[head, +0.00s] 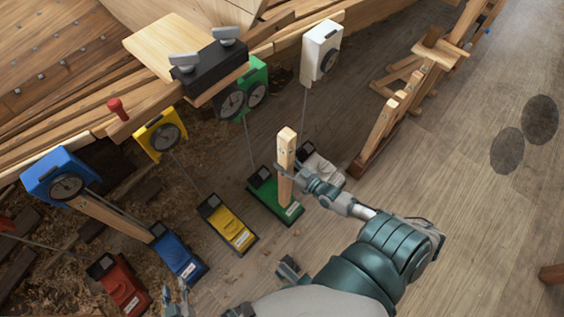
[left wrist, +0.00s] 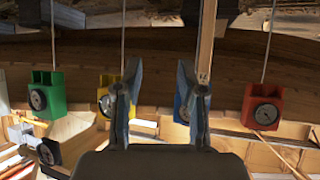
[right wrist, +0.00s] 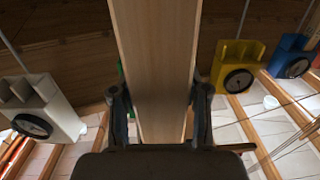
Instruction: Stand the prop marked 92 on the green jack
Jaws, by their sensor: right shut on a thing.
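My right gripper (head: 290,174) is shut on a pale wooden prop (head: 286,146), which stands about upright in the head view. In the right wrist view the prop (right wrist: 154,60) fills the space between the fingers (right wrist: 160,98). I cannot read a number on it. The green jack (head: 263,188) lies on the floor, and the prop's lower end overlaps it in the head view. I cannot tell whether they touch. My left gripper (head: 178,300) shows partly at the bottom edge. In the left wrist view its fingers (left wrist: 158,75) are apart and empty.
Yellow (head: 228,222), blue (head: 178,252) and red (head: 118,284) jacks stand to the left, a white one (head: 322,160) just behind. Another prop (head: 112,214) leans by the blue jack. Dial boxes line the hull's edge. The floor (head: 455,170) at right is mostly clear.

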